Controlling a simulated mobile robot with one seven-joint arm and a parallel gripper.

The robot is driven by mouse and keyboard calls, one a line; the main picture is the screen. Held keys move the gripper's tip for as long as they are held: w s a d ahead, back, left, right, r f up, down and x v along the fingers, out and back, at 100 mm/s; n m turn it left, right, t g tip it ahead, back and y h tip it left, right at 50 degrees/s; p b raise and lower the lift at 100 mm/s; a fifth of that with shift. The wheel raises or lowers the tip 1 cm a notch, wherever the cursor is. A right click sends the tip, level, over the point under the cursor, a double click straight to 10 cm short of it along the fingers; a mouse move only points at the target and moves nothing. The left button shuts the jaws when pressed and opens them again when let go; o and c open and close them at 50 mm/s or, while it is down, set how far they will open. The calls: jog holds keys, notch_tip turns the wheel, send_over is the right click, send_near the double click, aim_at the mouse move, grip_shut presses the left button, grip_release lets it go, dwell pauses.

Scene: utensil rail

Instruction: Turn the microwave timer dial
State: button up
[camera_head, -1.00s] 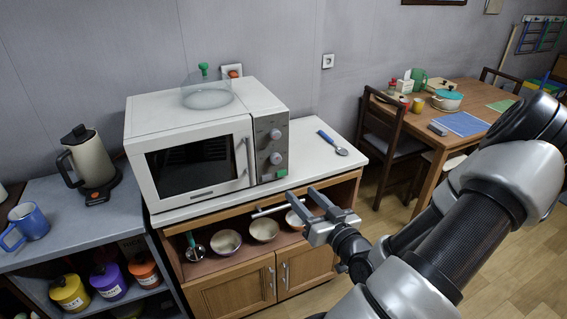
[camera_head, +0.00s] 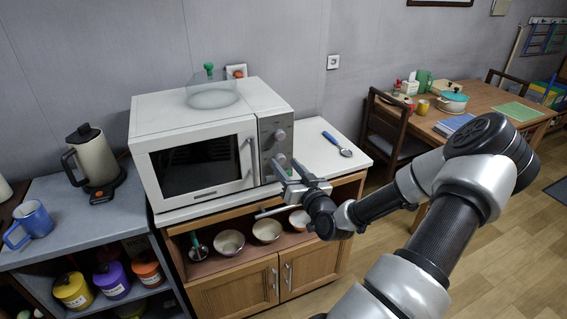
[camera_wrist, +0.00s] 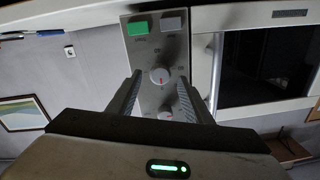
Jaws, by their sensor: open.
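The white microwave (camera_head: 190,115) stands on the counter, door shut, with a grey control panel (camera_head: 267,128) on its right side. Two round dials sit one above the other: the upper dial (camera_head: 280,134) and the lower dial (camera_head: 279,158). I cannot read which is the timer. My gripper (camera_head: 283,166) is open in front of the panel's lower part. In the wrist view, which looks upside down, the lower dial (camera_wrist: 160,77) appears between my fingertips (camera_wrist: 159,80); I cannot tell whether they touch it. The upper dial (camera_wrist: 165,114) is partly hidden by my gripper body.
The door handle (camera_wrist: 215,70) is close to one finger. A blue-handled spoon (camera_head: 337,144) lies on the counter to the right. A glass cover (camera_head: 212,94) rests on the microwave.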

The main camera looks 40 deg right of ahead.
jog(key=shift+w+d, duration=0.2)
jog(key=shift+w, duration=0.9)
jog(key=c, duration=1.1)
jog(key=shift+o, duration=0.2)
